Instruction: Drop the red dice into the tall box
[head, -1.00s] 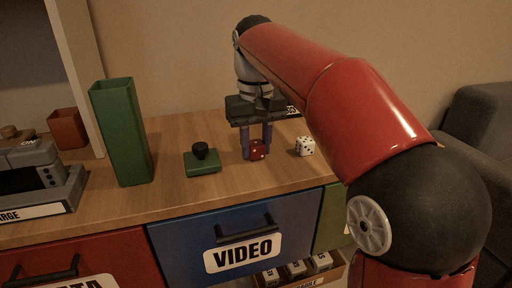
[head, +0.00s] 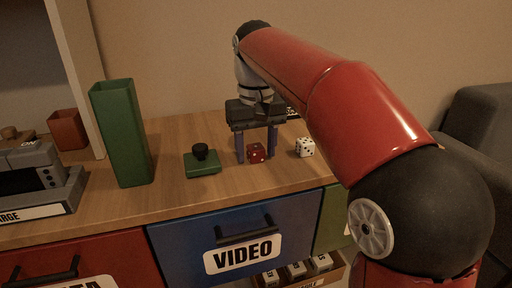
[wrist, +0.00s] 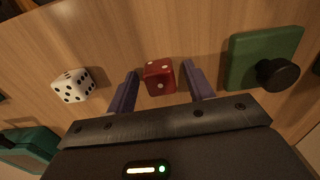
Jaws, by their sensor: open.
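The red dice (head: 256,153) rests on the wooden counter top. In the wrist view the red dice (wrist: 159,77) lies between the tips of my two fingers, with a gap on each side. My gripper (head: 256,160) is open, pointing down around the dice; it also shows in the wrist view (wrist: 159,84). The tall box (head: 122,135) is green, upright and open at the top, and stands at the left of the counter. Its inside bottom is hidden.
A white die (head: 305,147) lies just right of my gripper. A green block with a black knob (head: 202,161) sits between the dice and the tall box. A small orange-brown box (head: 68,130) and a grey device (head: 38,177) are at the far left.

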